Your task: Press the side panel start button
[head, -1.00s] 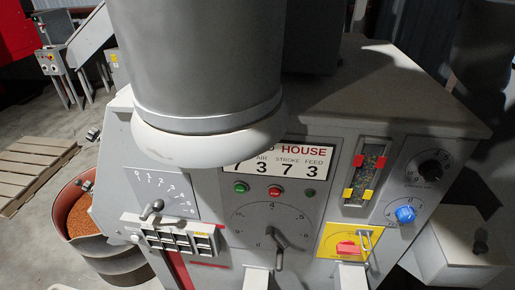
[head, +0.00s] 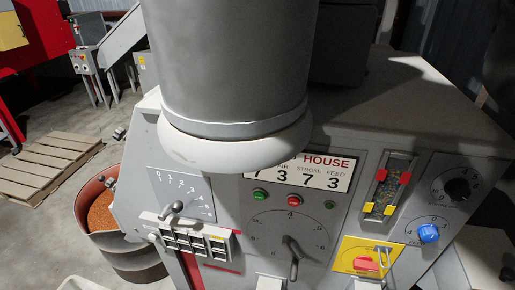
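The grey machine's front panel (head: 341,222) fills the lower right of the head view. A green button (head: 260,195) sits under the number display, beside a red button (head: 294,200) that seems to be marked stop. A smaller dark green button or lamp (head: 329,205) is right of them. I cannot read a start label on any of them. The side panel is not clearly identifiable. Neither of my grippers can be made out in the head view, and nothing is seen touching the buttons.
A lever (head: 292,262) on a dial and a row of switches (head: 196,243) jut from the machine. A yellow plate with a red switch (head: 366,264) and a blue knob (head: 428,233) are right. A bin of orange granules (head: 101,212) and a pallet (head: 47,167) stand left.

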